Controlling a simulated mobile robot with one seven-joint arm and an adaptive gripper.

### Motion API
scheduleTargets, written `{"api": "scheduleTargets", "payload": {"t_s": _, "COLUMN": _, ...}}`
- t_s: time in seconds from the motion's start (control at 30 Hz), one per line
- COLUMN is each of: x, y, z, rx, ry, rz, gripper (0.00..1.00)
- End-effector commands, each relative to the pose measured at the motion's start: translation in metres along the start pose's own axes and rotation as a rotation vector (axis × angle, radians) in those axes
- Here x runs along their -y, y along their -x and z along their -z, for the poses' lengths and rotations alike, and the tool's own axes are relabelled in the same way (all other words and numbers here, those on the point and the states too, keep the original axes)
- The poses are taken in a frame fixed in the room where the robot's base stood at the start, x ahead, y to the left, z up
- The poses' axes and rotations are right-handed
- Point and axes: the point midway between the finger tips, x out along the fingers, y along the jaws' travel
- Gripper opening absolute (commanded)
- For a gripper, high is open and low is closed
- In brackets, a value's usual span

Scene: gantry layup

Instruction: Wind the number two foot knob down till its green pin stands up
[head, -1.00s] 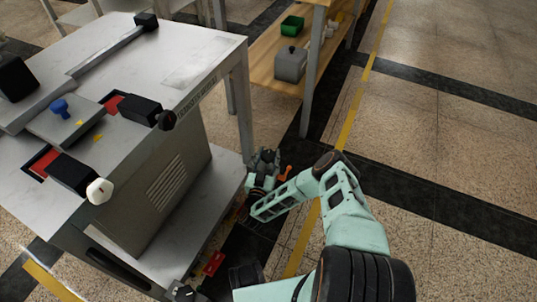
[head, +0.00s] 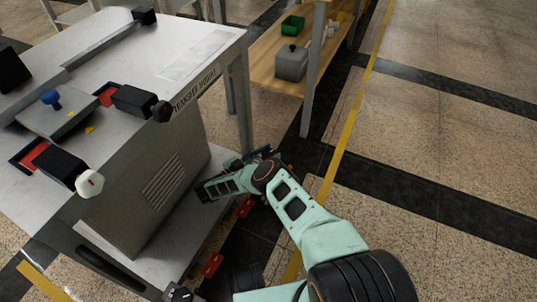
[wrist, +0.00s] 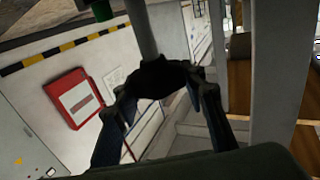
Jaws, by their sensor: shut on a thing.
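In the wrist view, a dark foot knob (wrist: 160,78) sits at the lower end of a grey stem (wrist: 148,30). My gripper (wrist: 162,92) is shut on this knob, one finger on each side. A dark green cylinder (wrist: 103,10) shows at the top edge, left of the stem. I cannot tell whether it is the pin. No number shows on the knob. In the head view, my gripper is low by the table's near right leg, mostly hidden behind my own arm, and the held knob cannot be made out.
The metal table (head: 200,58) fills the left, with black and white knobs along its side. Red parts (head: 213,265) stick out by its lower shelf (head: 185,225). A wooden shelf (head: 262,72) with a grey box (head: 291,63) stands behind. The floor at right is clear.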

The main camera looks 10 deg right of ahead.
Motion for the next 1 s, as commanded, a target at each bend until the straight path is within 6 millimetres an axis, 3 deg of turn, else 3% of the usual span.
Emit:
{"api": "scheduleTargets", "payload": {"t_s": 0.73, "x": -0.0007, "y": -0.002, "z": 0.0004, "rx": -0.001, "ry": 0.0, "rz": -0.059, "gripper": 0.14}}
{"api": "scheduleTargets", "payload": {"t_s": 0.77, "x": -0.0007, "y": -0.002, "z": 0.0004, "rx": -0.001, "ry": 0.0, "rz": -0.059, "gripper": 0.39}}
{"api": "scheduleTargets", "payload": {"t_s": 0.9, "x": -0.0004, "y": -0.0017, "z": 0.0003, "rx": -0.001, "ry": 0.0, "rz": -0.058, "gripper": 0.55}}
{"api": "scheduleTargets", "payload": {"t_s": 1.0, "x": -0.0003, "y": -0.0013, "z": 0.0003, "rx": -0.001, "ry": 0.0, "rz": -0.057, "gripper": 0.56}}
